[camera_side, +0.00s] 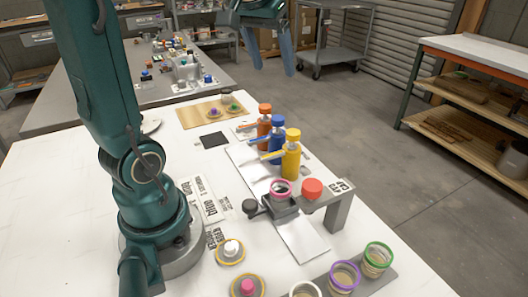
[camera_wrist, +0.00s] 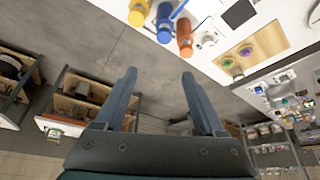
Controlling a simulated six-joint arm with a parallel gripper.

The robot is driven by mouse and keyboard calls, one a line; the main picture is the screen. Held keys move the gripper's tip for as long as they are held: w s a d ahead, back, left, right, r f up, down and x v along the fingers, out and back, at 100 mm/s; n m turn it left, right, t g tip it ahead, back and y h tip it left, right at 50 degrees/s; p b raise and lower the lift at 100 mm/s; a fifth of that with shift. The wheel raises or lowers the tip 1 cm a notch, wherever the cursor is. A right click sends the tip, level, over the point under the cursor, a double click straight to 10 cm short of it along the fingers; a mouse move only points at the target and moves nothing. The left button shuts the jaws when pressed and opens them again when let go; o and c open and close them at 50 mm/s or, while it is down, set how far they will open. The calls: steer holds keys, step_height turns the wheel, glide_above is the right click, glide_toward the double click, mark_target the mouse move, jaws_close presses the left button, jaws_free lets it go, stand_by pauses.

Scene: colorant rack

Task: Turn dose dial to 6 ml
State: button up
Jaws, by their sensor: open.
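My gripper (camera_side: 275,66) hangs high above the floor beyond the far edge of the white table. It is open and empty, and its two fingers also stand apart in the wrist view (camera_wrist: 159,76). I cannot surely tell which part is the dose dial; no 6 ml mark is readable. A black round knob (camera_side: 250,207) is at the left of a small dark stand holding a pink-rimmed cup (camera_side: 281,190). A red round cap (camera_side: 312,188) sits on a grey bracket beside it. My gripper is far from and touches none of these.
Orange (camera_side: 264,122), blue (camera_side: 277,150) and yellow (camera_side: 291,160) pump bottles stand in a row on the white table (camera_side: 90,150). Several rimmed cups stand in the front holder (camera_side: 376,283). A wooden mat (camera_side: 198,113) with small items lies farther back. Open floor is at right.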

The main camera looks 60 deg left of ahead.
steer(key=w+a+f+n, duration=0.1)
steer(key=a+f, duration=0.1)
steer(key=a, duration=0.1)
steer(key=w+a+f+n+y, duration=0.1)
steer(key=w+a+f, duration=0.1)
steer(key=a, duration=0.1)
steer(key=w+a+f+n+y, duration=0.1)
steer(key=a+f, duration=0.1)
steer(key=a, duration=0.1)
steer(key=shift+w+n, duration=0.3)
steer(key=shift+w, duration=0.05)
steer(key=a+f+n, duration=0.2)
steer(key=a+f, duration=0.3)
steer(key=f, duration=0.1)
steer(key=g, duration=0.2)
glide_above(247, 123)
steer(key=s+d, duration=0.1)
steer(key=d, duration=0.1)
steer(key=shift+n+h, duration=0.3)
step_height(247, 123, down, 7)
steer(key=shift+r, duration=0.2)
steer(key=shift+x, duration=2.35)
jaws_close()
